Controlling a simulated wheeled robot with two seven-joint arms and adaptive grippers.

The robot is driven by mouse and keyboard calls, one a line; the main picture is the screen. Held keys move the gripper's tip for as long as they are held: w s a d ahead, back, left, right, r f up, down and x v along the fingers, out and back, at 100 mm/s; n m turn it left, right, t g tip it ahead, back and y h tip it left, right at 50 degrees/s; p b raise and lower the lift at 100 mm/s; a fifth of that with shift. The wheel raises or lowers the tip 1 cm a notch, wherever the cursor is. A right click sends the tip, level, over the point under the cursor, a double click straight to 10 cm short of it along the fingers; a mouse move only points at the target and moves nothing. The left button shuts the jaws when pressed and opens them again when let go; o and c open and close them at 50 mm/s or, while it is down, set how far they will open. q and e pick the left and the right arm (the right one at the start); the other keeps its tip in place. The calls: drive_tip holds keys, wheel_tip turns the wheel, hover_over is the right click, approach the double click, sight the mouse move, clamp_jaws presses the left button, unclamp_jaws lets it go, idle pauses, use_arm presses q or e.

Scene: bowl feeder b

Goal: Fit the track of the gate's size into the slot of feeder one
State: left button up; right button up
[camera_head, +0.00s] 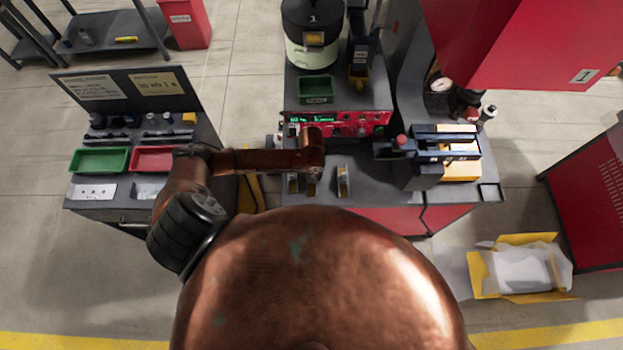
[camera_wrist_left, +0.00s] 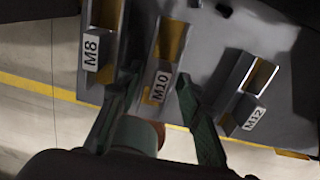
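Three angled metal tracks with yellow insides and white labels lie near the bench front: M8 (camera_wrist_left: 93,52), M10 (camera_wrist_left: 158,87) and M12 (camera_wrist_left: 250,118). In the head view, the M8 track (camera_head: 293,184) and M12 track (camera_head: 343,181) show; my left gripper (camera_head: 313,178) mostly hides the M10 one. In the left wrist view my left gripper (camera_wrist_left: 157,88) has its fingers apart, one either side of the M10 track; I see no clear grip. Feeder one (camera_head: 313,40), marked 1, stands at the back. The slot and gate size are not clear. My right gripper is out of view.
A green bin (camera_head: 316,90) and a red control panel (camera_head: 345,122) stand behind the tracks. A black-and-yellow device (camera_head: 400,150) is to their right. A side bench at left holds a green tray (camera_head: 99,160) and a red tray (camera_head: 153,158).

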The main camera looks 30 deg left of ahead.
use_arm(q)
drive_tip(key=c, duration=0.7)
clamp_jaws()
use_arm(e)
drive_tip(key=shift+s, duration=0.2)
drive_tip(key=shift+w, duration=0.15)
